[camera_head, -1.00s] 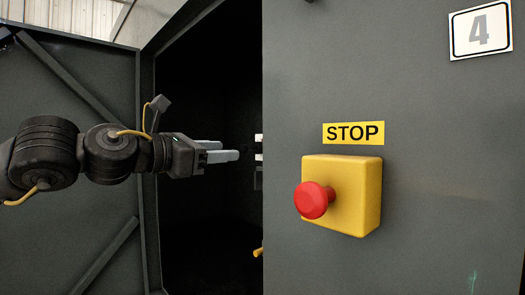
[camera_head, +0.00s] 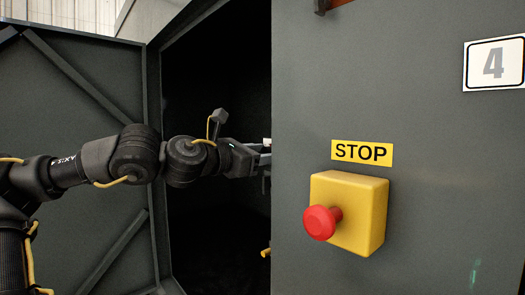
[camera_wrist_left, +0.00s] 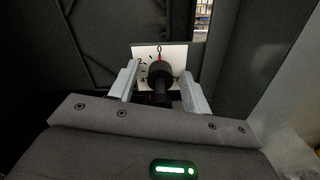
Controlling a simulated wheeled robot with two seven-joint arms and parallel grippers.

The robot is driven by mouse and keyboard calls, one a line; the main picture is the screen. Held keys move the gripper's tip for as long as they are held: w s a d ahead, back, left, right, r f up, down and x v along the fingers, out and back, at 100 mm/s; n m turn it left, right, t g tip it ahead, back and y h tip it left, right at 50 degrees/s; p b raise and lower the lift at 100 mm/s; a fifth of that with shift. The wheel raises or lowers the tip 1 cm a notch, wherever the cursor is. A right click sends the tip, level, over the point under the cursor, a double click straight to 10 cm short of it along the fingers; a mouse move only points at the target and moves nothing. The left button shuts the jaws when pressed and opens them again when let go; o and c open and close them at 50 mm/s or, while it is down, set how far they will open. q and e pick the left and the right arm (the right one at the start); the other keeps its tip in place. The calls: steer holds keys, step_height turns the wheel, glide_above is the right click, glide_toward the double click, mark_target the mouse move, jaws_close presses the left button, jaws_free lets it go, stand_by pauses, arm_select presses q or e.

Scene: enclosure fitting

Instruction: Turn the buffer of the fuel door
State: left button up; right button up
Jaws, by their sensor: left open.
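A black knob (camera_wrist_left: 160,74) stands in front of a white dial plate (camera_wrist_left: 174,54) in the left wrist view. The plate has a 0 at the top, a red mark under it and numbers down its left side. My left gripper (camera_wrist_left: 160,88) is open, with one pale finger on each side of the knob and gaps showing between. In the head view my left gripper (camera_head: 258,155) reaches into the dark opening, its fingertips partly hidden behind the panel edge. A small white bit of the plate (camera_head: 267,141) shows there. My right gripper is not in view.
A grey panel (camera_head: 420,120) fills the right side, with a yellow box (camera_head: 358,215) carrying a red stop button (camera_head: 320,223). A braced grey door (camera_head: 60,110) stands open at the left. The dark opening lies between them.

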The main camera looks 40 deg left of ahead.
arm_select(q)
steer(key=shift+s, duration=0.15)
steer(key=shift+c, duration=0.6)
steer(key=c, duration=0.9)
steer(key=shift+o, duration=0.2)
